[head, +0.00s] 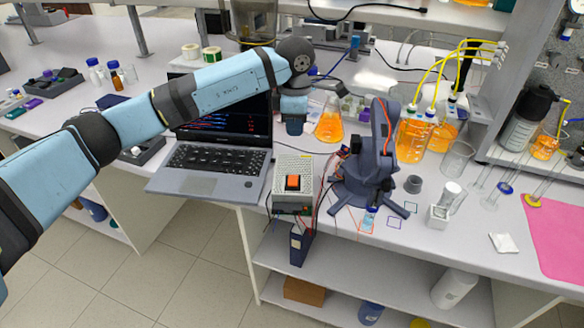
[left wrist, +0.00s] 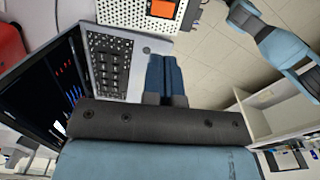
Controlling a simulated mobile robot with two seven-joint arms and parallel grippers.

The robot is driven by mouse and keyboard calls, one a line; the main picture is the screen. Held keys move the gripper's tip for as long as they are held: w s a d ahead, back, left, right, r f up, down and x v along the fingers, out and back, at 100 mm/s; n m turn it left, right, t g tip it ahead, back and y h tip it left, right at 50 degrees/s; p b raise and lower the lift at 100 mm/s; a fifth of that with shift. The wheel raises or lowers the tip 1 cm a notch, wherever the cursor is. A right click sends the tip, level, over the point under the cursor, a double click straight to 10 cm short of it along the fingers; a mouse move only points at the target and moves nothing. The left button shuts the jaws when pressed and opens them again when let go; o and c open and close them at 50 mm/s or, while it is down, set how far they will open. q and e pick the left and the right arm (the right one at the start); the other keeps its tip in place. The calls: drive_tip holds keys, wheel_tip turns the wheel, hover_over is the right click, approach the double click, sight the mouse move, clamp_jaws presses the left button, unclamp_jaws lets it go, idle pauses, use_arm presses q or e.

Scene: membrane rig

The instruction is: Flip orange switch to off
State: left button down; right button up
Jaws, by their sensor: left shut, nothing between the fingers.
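The orange switch (head: 292,183) is on top of a beige perforated power box (head: 283,205) at the bench's front edge, right of the laptop. In the left wrist view, the orange switch (left wrist: 163,8) shows at the top edge, partly cut off, on the perforated box (left wrist: 138,12). I cannot tell which way it is tipped. My left gripper (head: 294,130) hangs down behind the box, by the laptop's right side, apart from the switch. In the left wrist view its fingers (left wrist: 165,60) are together and empty. My right gripper is not in view.
An open laptop (head: 212,175) stands left of the box. A dark stand-like device (head: 365,165) with cables is close on the right. An orange-filled flask (head: 329,125) is behind. Glassware and a pink mat (head: 556,230) are farther right. Floor lies in front.

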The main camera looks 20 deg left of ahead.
use_arm(q)
drive_tip(key=shift+w+a+f, duration=0.2)
drive_tip(key=shift+w+f, duration=0.1)
drive_tip(key=p, duration=0.3)
approach(294, 177)
wheel_tip(294, 177, down, 6)
drive_tip(key=shift+s, duration=0.1)
drive_tip(key=shift+f, duration=0.75)
